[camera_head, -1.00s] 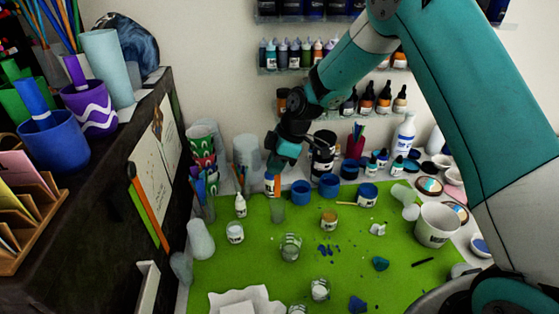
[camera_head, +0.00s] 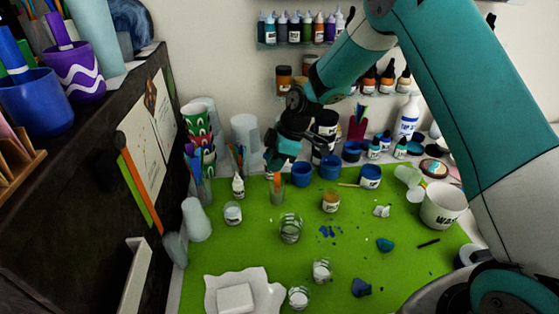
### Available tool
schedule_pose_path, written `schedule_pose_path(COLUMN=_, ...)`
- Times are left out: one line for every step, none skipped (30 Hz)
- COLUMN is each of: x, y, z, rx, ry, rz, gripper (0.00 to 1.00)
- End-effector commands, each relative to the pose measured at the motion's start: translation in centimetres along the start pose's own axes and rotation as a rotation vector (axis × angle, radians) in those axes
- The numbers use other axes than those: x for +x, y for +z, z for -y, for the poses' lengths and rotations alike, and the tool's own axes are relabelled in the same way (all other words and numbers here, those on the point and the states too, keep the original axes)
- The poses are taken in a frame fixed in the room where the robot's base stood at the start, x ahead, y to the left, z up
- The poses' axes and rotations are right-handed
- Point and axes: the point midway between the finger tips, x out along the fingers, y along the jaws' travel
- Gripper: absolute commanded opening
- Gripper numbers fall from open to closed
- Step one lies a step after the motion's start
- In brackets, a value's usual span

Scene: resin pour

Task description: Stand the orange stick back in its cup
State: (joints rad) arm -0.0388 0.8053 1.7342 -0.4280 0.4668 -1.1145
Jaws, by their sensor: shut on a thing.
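My gripper (camera_head: 278,167) points down above the back of the green mat (camera_head: 225,262), shut on the orange stick (camera_head: 278,181). Only a short piece of the stick shows below the fingers, and it looks upright. A small clear cup (camera_head: 277,198) stands on the mat directly below. The stick's lower end overlaps the cup's mouth in the picture; I cannot tell how deep inside it is. The upper part of the stick is hidden by the gripper.
Blue tubs (camera_head: 330,167) stand close right of the cup. A white bottle (camera_head: 238,186) and a cup of brushes (camera_head: 200,185) stand to its left. A glass jar (camera_head: 290,228) is in front. The dark cabinet (camera_head: 95,210) rises at the left.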

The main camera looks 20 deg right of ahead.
Motion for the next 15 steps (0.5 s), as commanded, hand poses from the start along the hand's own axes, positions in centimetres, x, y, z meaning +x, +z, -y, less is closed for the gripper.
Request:
schedule_pose_path(x=-0.03, y=-0.02, z=0.0, rx=0.0, ry=0.0, rz=0.0, gripper=0.0)
schedule_pose_path(x=-0.03, y=-0.02, z=0.0, rx=0.0, ry=0.0, rz=0.0, gripper=0.0)
schedule_pose_path(x=-0.03, y=-0.02, z=0.0, rx=0.0, ry=0.0, rz=0.0, gripper=0.0)
schedule_pose_path(x=-0.03, y=-0.02, z=0.0, rx=0.0, ry=0.0, rz=0.0, gripper=0.09)
schedule_pose_path(x=-0.04, y=-0.02, z=0.0, rx=0.0, ry=0.0, rz=0.0, gripper=0.16)
schedule_pose_path(x=-0.04, y=-0.02, z=0.0, rx=0.0, ry=0.0, rz=0.0, gripper=0.25)
schedule_pose_path(x=-0.04, y=-0.02, z=0.0, rx=0.0, ry=0.0, rz=0.0, gripper=0.32)
schedule_pose_path(x=-0.04, y=-0.02, z=0.0, rx=0.0, ry=0.0, rz=0.0, gripper=0.36)
schedule_pose_path(x=-0.04, y=-0.02, z=0.0, rx=0.0, ry=0.0, rz=0.0, gripper=0.36)
schedule_pose_path(x=-0.04, y=-0.02, z=0.0, rx=0.0, ry=0.0, rz=0.0, gripper=0.36)
schedule_pose_path(x=-0.04, y=-0.02, z=0.0, rx=0.0, ry=0.0, rz=0.0, gripper=0.36)
schedule_pose_path(x=-0.03, y=-0.02, z=0.01, rx=0.0, ry=0.0, rz=0.0, gripper=0.36)
schedule_pose_path(x=-0.04, y=-0.02, z=0.01, rx=0.0, ry=0.0, rz=0.0, gripper=0.36)
schedule_pose_path(x=-0.03, y=-0.02, z=0.01, rx=0.0, ry=0.0, rz=0.0, gripper=0.36)
schedule_pose_path(x=-0.05, y=-0.02, z=0.01, rx=0.0, ry=0.0, rz=0.0, gripper=0.36)
